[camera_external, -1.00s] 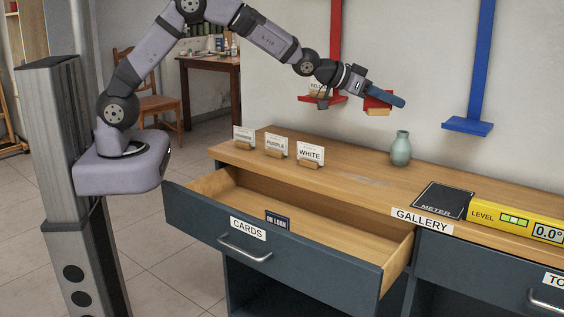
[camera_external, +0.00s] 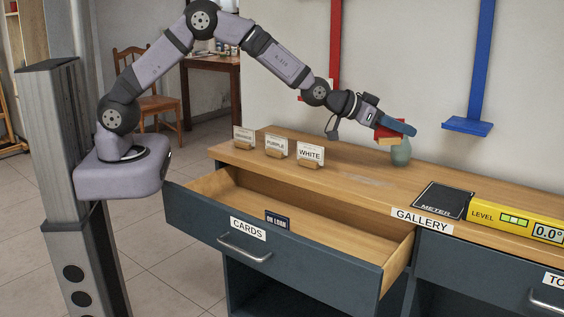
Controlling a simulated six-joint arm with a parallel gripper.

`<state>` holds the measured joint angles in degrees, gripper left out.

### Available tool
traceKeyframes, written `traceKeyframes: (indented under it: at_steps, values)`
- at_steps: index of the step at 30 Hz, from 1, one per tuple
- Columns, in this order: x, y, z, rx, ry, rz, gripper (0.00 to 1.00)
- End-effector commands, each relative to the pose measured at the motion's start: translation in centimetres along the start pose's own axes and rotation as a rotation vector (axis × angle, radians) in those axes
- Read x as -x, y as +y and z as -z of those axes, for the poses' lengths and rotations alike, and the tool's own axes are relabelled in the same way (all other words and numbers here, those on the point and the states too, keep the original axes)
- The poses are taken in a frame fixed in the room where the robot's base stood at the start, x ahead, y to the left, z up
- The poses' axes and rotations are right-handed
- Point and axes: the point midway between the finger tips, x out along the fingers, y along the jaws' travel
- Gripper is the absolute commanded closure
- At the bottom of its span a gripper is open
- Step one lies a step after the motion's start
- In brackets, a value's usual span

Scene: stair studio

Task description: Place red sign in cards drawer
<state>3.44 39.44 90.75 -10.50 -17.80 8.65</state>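My gripper (camera_external: 395,127) is shut on the red sign (camera_external: 386,132), a small red piece with a pale wooden base. It is held above the back of the wooden counter, in front of the green vase in this view. One dark blue finger covers part of the sign, and its writing cannot be read. The cards drawer (camera_external: 318,262) is pulled open at the front of the counter, below and left of my gripper. A dark "ON LOAN" plate (camera_external: 277,220) stands inside near its front, and the rest of the visible floor is bare.
White-faced signs, orange (camera_external: 243,137), purple (camera_external: 276,147) and white (camera_external: 310,155), stand on the counter behind the drawer. The green vase (camera_external: 401,155) is close to my gripper. A black meter pad (camera_external: 443,200) and yellow level (camera_external: 512,218) lie right. Red (camera_external: 336,40) and blue (camera_external: 481,60) posts rise behind.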

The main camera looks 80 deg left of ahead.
Motion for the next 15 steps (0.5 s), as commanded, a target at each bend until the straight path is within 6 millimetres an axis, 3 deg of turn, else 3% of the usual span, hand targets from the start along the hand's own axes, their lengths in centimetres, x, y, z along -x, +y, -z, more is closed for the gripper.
traceKeyframes:
  at_steps: [15]
  values:
    - [-2.3, 0.0, -5.5, 0.0, -0.001, 0.0, 1.0]
